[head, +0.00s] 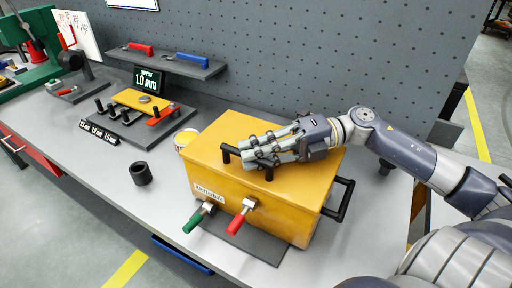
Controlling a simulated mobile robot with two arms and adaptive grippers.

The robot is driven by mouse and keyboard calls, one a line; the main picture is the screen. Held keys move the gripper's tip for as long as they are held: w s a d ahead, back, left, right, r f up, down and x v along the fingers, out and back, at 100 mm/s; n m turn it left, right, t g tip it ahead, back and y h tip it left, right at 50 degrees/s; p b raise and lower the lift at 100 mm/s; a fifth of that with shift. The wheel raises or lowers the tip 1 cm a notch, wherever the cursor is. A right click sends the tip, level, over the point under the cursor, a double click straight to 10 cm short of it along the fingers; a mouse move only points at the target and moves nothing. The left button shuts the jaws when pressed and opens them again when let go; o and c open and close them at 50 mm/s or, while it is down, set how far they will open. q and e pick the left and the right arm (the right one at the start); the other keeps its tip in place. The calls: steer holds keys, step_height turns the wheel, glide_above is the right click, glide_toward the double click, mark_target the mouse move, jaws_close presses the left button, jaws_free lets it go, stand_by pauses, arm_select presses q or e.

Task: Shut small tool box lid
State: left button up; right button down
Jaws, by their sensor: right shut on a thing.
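The yellow tool box (255,205) stands on a dark plate on the grey bench in the head view. Its lid (222,133) lies flat across the top, and I see no gap at its front edge. My right gripper (250,156) comes in from the right over the lid and is shut on the black lid handle (229,150); the fingers hide the middle of the handle. A green-handled latch (197,218) and a red-handled latch (240,216) stick out from the box's front. My left gripper is not in view.
A black side handle (344,200) sticks out at the box's right. A black ring (140,173) stands left of the box, and a small tub (186,138) is behind it. A rack with a yellow block (141,101) is further back. A pegboard wall closes the rear.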

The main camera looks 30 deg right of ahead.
steer(key=c, duration=1.6)
jaws_free()
steer(key=shift+r, duration=0.1)
steer(key=shift+d, duration=0.1)
steer(key=v, duration=1.1)
steer(key=shift+s+d+r, duration=0.1)
steer(key=shift+s+d, duration=0.1)
steer(key=shift+d, duration=0.2)
